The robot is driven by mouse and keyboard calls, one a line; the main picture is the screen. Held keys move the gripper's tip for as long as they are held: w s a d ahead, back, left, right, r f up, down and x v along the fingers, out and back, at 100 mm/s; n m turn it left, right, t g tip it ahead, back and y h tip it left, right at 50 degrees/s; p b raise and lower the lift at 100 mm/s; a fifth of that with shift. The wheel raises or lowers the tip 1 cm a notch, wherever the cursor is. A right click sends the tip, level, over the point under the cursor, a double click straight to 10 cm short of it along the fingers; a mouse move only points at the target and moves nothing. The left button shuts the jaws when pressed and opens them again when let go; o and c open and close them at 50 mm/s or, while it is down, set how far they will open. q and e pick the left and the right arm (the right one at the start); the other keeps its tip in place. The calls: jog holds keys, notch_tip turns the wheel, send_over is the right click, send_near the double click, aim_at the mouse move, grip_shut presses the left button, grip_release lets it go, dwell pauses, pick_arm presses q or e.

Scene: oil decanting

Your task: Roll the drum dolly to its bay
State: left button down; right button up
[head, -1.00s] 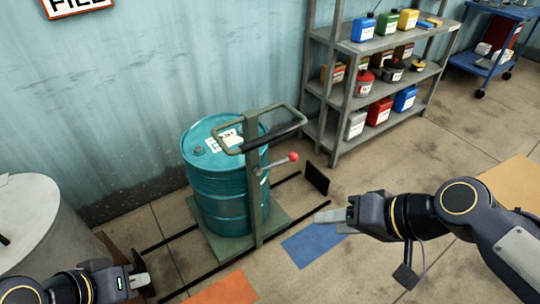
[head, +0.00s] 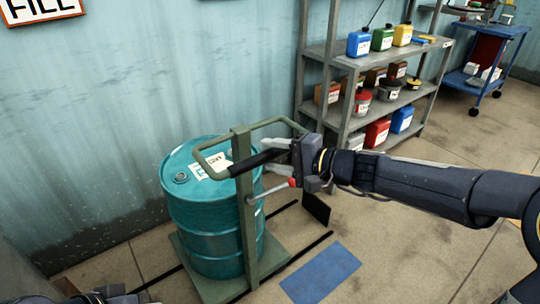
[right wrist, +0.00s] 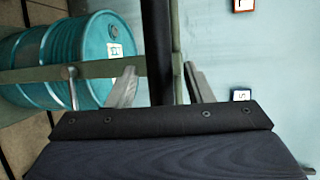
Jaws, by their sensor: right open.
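The green dolly (head: 244,215) stands on the floor with a teal drum (head: 190,222) upright on its plate. Its top handle has a black grip (head: 257,162), and a lever with a red knob (head: 292,182) sticks out below it. My right gripper (head: 283,156) is open at the right end of the handle. In the right wrist view, my open fingers (right wrist: 160,88) lie on either side of the black grip (right wrist: 158,45). Whether they touch it I cannot tell. My left gripper (head: 108,296) is mostly cut off at the bottom left.
Black floor rails (head: 300,255) run beside the dolly, with a black end plate (head: 316,208) to its right. A blue floor patch (head: 320,272) lies in front. A grey shelf (head: 345,125) with several containers and a blue cart (head: 487,75) stand behind.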

jog(key=shift+x, duration=0.85)
grip_shut()
